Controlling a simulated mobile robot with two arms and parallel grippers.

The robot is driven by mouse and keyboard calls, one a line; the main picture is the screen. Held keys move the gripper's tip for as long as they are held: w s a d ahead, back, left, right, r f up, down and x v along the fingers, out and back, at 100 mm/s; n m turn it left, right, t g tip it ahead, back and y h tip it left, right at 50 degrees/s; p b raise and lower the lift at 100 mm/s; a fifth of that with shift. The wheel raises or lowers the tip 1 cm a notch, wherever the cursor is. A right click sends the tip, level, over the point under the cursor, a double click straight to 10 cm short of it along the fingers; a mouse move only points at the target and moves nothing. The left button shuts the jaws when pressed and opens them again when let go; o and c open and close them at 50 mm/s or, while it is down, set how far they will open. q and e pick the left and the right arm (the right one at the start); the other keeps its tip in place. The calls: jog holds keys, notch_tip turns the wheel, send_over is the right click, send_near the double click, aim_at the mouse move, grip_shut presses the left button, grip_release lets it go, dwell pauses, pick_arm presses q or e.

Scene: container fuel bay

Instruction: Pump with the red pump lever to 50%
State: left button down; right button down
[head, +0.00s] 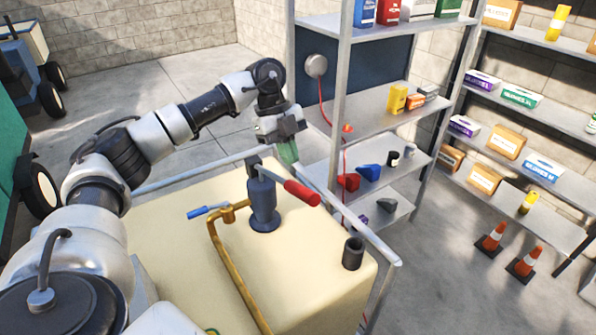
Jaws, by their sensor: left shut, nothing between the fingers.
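The red pump lever (302,193) sticks out to the right from the head of the grey-blue hand pump (264,205). The pump stands upright on top of the cream tank (185,262). My left gripper (289,157) is shut and empty, with greenish fingertips pointing down. In the picture it is above the red lever, near the tank's back rail, and a gap shows between them. How far apart they are in depth I cannot tell. No fill reading can be seen. My right gripper is not in view.
A yellow-brown pipe (232,262) with a blue handle (207,211) is beside the pump. A metal rail (352,218) edges the tank, with a dark cup (352,253) at its right corner. Shelves (385,120) with boxes stand behind. Two traffic cones (491,238) stand on the floor.

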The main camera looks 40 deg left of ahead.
aim_at(302, 188)
pick_arm(q)
jog(key=p+x, duration=0.1)
jog(key=x, duration=0.3)
jog(key=shift+w+d+f, duration=0.1)
jog(key=shift+d+f, duration=0.05)
jog(key=shift+w+d+f+p, duration=0.1)
jog(key=shift+d+f+p, duration=0.15)
jog(key=shift+f+p, duration=0.35)
jog(key=shift+f, duration=0.15)
